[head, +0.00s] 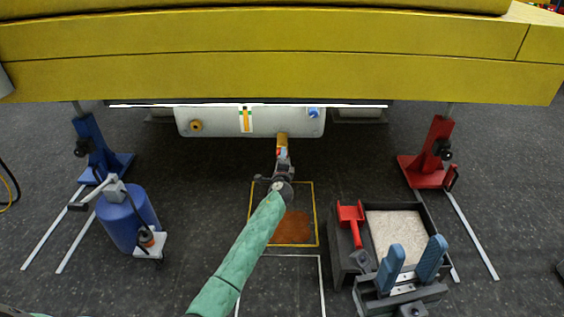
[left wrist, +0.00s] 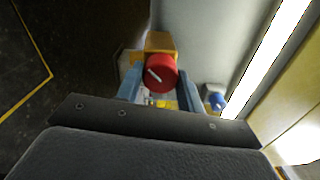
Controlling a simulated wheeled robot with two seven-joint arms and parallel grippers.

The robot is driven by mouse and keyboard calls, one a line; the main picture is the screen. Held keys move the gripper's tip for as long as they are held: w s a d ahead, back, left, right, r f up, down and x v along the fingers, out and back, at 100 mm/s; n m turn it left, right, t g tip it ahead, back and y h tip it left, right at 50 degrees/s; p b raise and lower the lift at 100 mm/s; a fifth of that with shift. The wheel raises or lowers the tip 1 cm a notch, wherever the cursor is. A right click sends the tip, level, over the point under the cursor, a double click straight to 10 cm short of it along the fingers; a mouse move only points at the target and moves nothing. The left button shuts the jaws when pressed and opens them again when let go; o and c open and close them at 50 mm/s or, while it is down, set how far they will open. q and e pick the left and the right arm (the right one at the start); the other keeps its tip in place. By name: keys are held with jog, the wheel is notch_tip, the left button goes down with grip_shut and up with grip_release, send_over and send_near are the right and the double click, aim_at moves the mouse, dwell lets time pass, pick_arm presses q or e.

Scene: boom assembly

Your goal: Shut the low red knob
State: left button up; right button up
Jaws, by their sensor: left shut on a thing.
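The low red knob (left wrist: 161,72) has a white mark slanting across its face. It sits on a yellow-brass fitting (left wrist: 160,42), which hangs below the grey tank (head: 215,122) in the head view. My left gripper (left wrist: 160,88) is shut on the knob, with one blue finger on each side. In the head view my left gripper (head: 283,158) is at the fitting's lower end and mostly hides the knob. My right gripper (head: 412,258) is open and empty, in front of the tray at the lower right.
A yellow boom (head: 280,75) spans above the tank. A blue knob (head: 313,113) is on the tank's right. Blue (head: 95,145) and red (head: 435,150) stands flank it. A blue cylinder (head: 125,215) stands left. A black tray (head: 425,215) holds pale grit beside a red tool (head: 351,217).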

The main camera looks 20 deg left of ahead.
pick_arm(q)
jog(key=shift+f, duration=0.1)
dwell(0.5)
jog(key=o, duration=1)
jog(key=shift+a, duration=0.1)
jog(key=shift+p+v, duration=0.85)
jog(key=shift+v, duration=3.1)
jog(key=shift+n, duration=0.4)
